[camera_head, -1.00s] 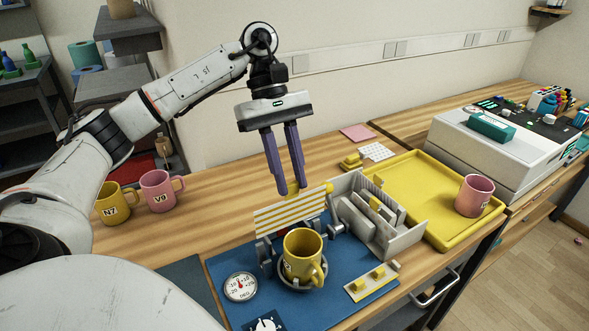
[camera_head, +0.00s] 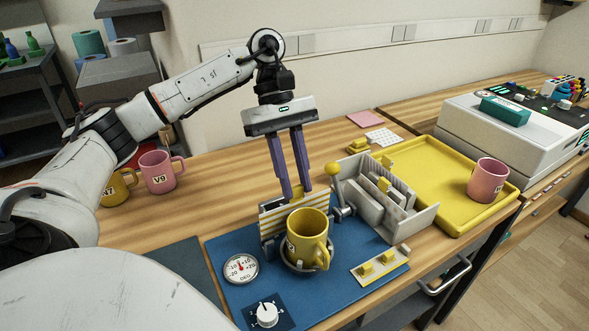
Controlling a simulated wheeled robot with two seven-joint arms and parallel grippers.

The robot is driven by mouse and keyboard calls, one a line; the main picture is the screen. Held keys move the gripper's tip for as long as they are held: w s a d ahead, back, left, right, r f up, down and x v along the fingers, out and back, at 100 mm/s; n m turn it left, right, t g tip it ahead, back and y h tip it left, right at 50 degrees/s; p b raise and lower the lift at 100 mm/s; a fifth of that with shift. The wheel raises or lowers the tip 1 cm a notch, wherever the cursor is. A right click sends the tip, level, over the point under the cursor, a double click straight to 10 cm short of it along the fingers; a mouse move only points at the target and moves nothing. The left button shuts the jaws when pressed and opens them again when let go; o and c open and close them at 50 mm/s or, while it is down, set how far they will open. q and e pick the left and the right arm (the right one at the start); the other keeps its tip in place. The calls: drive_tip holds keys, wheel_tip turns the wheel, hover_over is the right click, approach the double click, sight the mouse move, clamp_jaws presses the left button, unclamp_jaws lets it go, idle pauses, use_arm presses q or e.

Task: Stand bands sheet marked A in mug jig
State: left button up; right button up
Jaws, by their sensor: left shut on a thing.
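My left gripper (camera_head: 295,195) points down and is shut on the top edge of the yellow-and-white striped bands sheet (camera_head: 272,218). The sheet is upright, just behind the yellow mug in the mug jig (camera_head: 302,268); its lower part is hidden by the mug and jig parts. I cannot read a mark A on it, nor tell whether its lower edge touches the jig. The yellow mug (camera_head: 306,235) stands upright in the jig's round holder, handle to the right. My right gripper is not in view.
A grey divided holder (camera_head: 412,218) and a yellow tray (camera_head: 440,165) with a pink mug (camera_head: 488,180) lie further right. A dial gauge (camera_head: 241,268) and control knob (camera_head: 266,314) sit on the blue mat (camera_head: 218,294).

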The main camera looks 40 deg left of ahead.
use_arm(q)
drive_tip(key=o, duration=1.5)
drive_tip(key=shift+r+p, duration=2.2)
drive_tip(key=shift+r, duration=0.8)
